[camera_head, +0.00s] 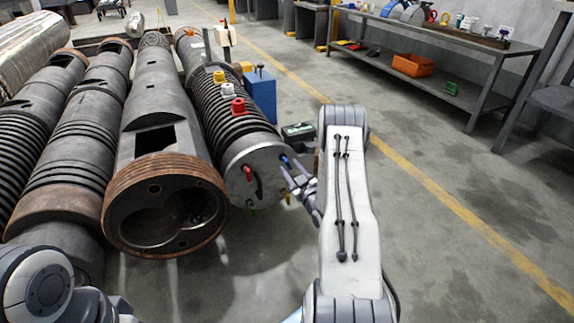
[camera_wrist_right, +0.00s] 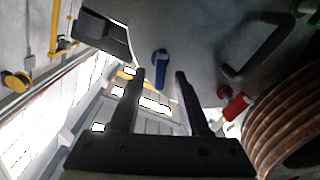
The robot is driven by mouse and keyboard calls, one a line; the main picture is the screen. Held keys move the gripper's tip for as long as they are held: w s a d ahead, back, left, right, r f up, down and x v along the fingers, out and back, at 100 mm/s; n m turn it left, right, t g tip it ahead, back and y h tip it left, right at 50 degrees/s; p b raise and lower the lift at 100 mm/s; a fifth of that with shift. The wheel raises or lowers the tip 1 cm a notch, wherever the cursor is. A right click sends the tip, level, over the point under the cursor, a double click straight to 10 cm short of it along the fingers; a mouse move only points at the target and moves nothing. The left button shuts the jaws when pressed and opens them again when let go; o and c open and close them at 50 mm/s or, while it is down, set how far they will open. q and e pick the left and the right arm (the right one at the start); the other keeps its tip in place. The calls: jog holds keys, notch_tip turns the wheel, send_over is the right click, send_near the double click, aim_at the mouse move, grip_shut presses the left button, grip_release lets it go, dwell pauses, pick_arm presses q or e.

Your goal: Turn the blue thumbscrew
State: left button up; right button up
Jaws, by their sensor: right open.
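The blue thumbscrew (camera_head: 284,160) is on the grey end plate (camera_head: 240,165) of the ribbed barrel, at the plate's right side. In the right wrist view the blue thumbscrew (camera_wrist_right: 161,57) shows just beyond the fingertips, in line with the gap between them. My right gripper (camera_head: 297,180) is open, and its fingers (camera_wrist_right: 160,74) point at the plate with nothing visible between them. I cannot tell the exact distance left to the thumbscrew. My left arm shows at the lower left of the head view, but its gripper is out of sight.
A red thumbscrew (camera_wrist_right: 236,107) and a black handle (camera_wrist_right: 265,50) are on the same plate. A green thumbscrew (camera_head: 250,206) is low on it. An open-ended barrel (camera_head: 165,175) lies to the left. A blue box (camera_head: 261,95) stands behind. Floor at right is clear.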

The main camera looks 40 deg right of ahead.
aim_at(289, 165)
jog(key=shift+b+x, duration=0.3)
jog(key=shift+x, duration=1.25)
grip_shut()
